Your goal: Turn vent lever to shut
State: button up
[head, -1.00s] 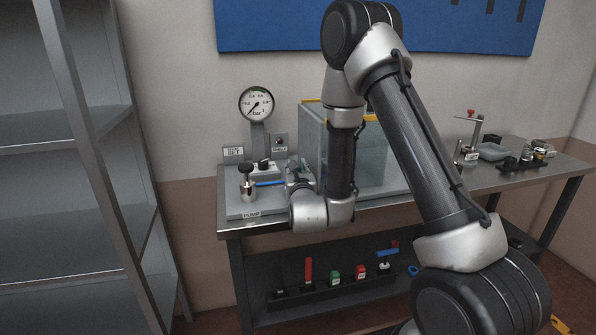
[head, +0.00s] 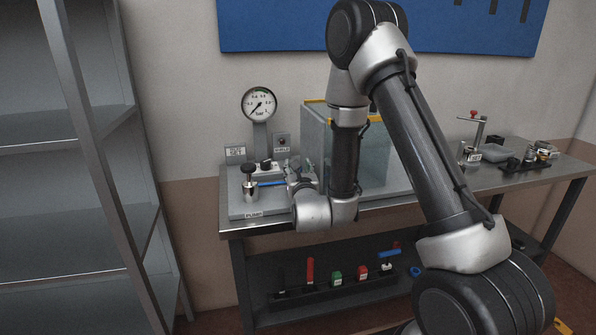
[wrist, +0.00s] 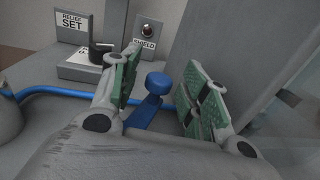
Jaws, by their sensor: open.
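A blue lever with a round knob (wrist: 154,86) stands between my fingers in the wrist view, its arm running down towards me. I take it to be the vent lever; no label on it is readable. My gripper (wrist: 156,92) is open, with one green-padded finger on each side of the lever. Gaps show between the pads and the knob. The lever's base is partly hidden by the gripper body. In the head view my gripper (head: 296,172) is at the pump bench, and the lever cannot be made out there.
A blue hose (wrist: 60,90) runs behind the left finger. The RELIEF SET block (wrist: 95,66) and the SHIELD panel (wrist: 147,34) stand behind. A clear-walled tank (head: 376,165) is close on the right. A gauge (head: 259,104) stands at the back. A metal shelf (head: 75,215) is at far left.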

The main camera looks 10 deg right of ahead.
notch_tip(320, 180, up, 10)
dwell(0.4)
jog(key=shift+o, duration=0.3)
jog(key=shift+s+f, duration=0.1)
